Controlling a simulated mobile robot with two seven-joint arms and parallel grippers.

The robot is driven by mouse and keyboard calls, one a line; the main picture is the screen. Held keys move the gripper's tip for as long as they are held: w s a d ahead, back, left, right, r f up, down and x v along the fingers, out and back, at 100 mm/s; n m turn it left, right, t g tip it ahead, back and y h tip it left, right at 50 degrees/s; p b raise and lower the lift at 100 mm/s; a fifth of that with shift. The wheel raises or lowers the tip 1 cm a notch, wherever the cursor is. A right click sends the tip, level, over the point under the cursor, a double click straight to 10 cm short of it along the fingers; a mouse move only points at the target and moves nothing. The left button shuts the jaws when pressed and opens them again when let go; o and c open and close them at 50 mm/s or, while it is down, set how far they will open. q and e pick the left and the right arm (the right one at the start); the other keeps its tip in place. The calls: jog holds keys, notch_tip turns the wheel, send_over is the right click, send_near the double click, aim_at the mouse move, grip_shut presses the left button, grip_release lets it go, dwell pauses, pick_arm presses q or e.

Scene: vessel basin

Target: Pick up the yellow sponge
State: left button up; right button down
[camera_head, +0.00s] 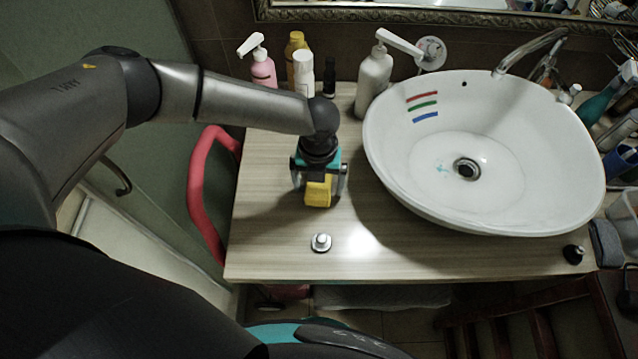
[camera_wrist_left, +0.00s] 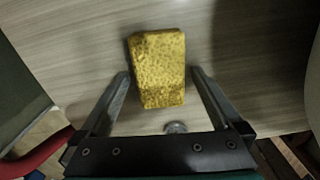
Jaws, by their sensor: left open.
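The yellow sponge (camera_head: 318,192) lies on the wooden countertop, left of the basin, partly hidden under my left gripper in the head view. My left gripper (camera_head: 320,190) is directly over it, pointing down. In the left wrist view the sponge (camera_wrist_left: 157,68) is a speckled yellow block, slightly tilted, between the two fingers of the left gripper (camera_wrist_left: 158,85). The fingers are open, with a gap visible on both sides of the sponge. My right gripper is not in view.
The white basin (camera_head: 400,181) stands to the right. Bottles, including a pink pump bottle (camera_head: 263,70) and a white pump bottle (camera_head: 374,80), stand behind. A small metal knob (camera_head: 321,242) sits in front. A red rail (camera_head: 200,195) is at the counter's left edge.

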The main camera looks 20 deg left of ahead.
pick_arm(q)
jog(key=shift+f, duration=0.15)
jog(key=c, duration=1.3)
